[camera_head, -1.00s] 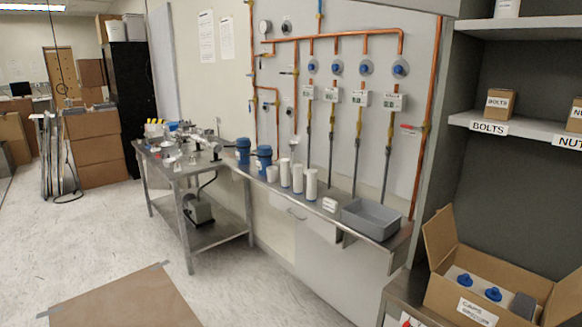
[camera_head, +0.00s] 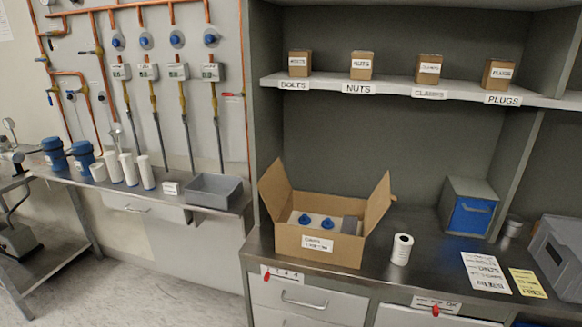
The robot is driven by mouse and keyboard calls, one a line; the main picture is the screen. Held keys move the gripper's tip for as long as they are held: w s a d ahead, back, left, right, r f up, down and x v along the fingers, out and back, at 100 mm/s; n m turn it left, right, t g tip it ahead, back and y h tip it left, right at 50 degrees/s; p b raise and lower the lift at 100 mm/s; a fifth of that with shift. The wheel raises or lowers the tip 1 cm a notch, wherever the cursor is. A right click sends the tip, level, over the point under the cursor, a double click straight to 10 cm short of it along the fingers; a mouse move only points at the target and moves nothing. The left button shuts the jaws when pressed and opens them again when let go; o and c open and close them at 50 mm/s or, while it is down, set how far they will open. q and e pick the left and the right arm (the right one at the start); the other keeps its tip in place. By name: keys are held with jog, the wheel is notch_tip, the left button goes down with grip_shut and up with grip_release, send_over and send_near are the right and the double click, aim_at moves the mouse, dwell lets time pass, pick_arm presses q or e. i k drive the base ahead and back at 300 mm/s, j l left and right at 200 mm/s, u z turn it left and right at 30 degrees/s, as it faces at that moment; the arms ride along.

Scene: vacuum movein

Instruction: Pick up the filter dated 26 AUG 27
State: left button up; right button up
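Several white cylindrical filters stand on the metal counter at the left, among them a short one (camera_head: 98,172), a taller one (camera_head: 129,168) and one at the right end (camera_head: 146,172). A white roll-shaped cylinder (camera_head: 401,249) with a dark hole in its top stands alone on the right counter; it may be another filter. No date can be read on any of them. Neither of my grippers is in view.
A grey bin (camera_head: 214,190) and two blue canisters (camera_head: 54,152) share the left counter. An open cardboard box (camera_head: 303,243) with blue-topped items stands on the right counter. A blue-fronted case (camera_head: 470,212), papers (camera_head: 486,272) and a grey crate (camera_head: 556,258) are farther right.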

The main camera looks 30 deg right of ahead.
aim_at(401, 249)
jog(key=z, duration=1.85)
